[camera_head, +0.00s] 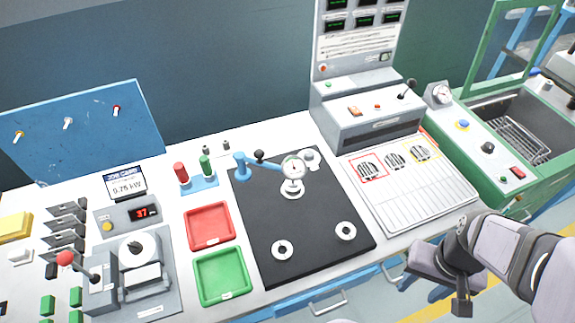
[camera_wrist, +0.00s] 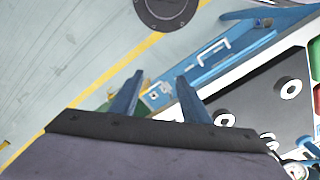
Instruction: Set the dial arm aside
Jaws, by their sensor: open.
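The dial arm (camera_head: 264,164) is a blue arm on a blue post at the far left corner of the black plate (camera_head: 300,222) in the head view. A round white dial gauge (camera_head: 292,168) is at its right end, above a pale ring-shaped part (camera_head: 292,190). My gripper (camera_wrist: 157,85) is open and empty, with two blue fingers over the floor and bench front in the wrist view. In the head view it is off the bench's front right edge, well apart from the dial arm. Its fingertips are unclear there.
Two white rings (camera_head: 282,250) (camera_head: 346,231) lie on the near part of the plate. A red tray (camera_head: 209,227) and a green tray (camera_head: 222,276) are left of it. A control console (camera_head: 372,110) stands behind right, and a slotted panel (camera_head: 415,190) lies right. The plate's middle is clear.

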